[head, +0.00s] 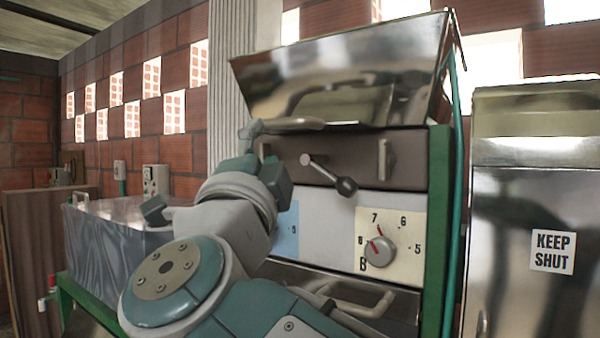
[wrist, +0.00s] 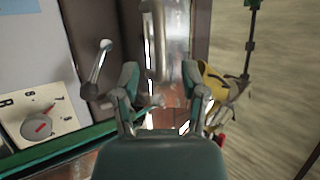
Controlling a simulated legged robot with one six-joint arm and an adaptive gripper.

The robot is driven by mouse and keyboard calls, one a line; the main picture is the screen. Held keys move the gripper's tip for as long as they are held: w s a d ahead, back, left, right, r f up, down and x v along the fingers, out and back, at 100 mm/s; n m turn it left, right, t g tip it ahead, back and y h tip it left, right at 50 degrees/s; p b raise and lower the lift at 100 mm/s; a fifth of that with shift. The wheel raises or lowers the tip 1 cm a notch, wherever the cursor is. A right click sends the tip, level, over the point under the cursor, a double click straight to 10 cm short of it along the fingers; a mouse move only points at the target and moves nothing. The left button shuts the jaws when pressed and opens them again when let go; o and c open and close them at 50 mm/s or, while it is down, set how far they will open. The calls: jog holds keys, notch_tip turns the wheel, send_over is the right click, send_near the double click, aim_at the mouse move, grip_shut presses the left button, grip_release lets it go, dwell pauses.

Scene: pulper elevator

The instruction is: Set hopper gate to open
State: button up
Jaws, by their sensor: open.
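The steel hopper (head: 345,75) sits on top of the machine. Below it, a brown panel (head: 350,172) bears a lever (head: 325,173) with a black ball knob, slanting down to the right. The lever (wrist: 99,65) also shows left of the fingers in the wrist view. My gripper (head: 262,155) is at the panel's left end, left of the lever. In the wrist view, my gripper (wrist: 160,75) is open, and a pale metal bar (wrist: 161,40) shows between and beyond its fingers. I cannot tell whether they touch. No part is clearly marked as the gate.
A dial (head: 380,251) with numbers is below the panel. A metal cabinet (head: 530,190) marked KEEP SHUT stands at right. A grey metal box (head: 115,235) stands at left. A vertical grip (head: 383,158) is at the panel's right. A yellow item (wrist: 220,85) is right of the fingers.

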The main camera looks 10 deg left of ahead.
jog(key=v, duration=0.5)
jog(key=shift+s+f, duration=0.25)
jog(key=w+d+f+n+g+y, duration=0.3)
jog(key=d+f+n+g, duration=0.2)
jog(key=f+n, duration=0.4)
jog(key=w+d+f+n+g+y, duration=0.35)
jog(key=f+n, duration=0.25)
jog(key=f, duration=0.5)
jog(key=s+d+f+g+h, duration=0.4)
jog(key=s+d+f+g, duration=0.1)
jog(key=d+f, duration=0.4)
jog(key=s+d+f+g+h, duration=0.4)
jog(key=d+f, duration=0.6)
jog(key=f, duration=0.3)
jog(key=s+g, duration=0.1)
jog(key=s, duration=0.1)
jog(key=shift+s+f+m, duration=0.15)
jog(key=shift+s+m, duration=0.2)
jog(key=shift+m, duration=0.05)
jog(key=shift+c, duration=0.2)
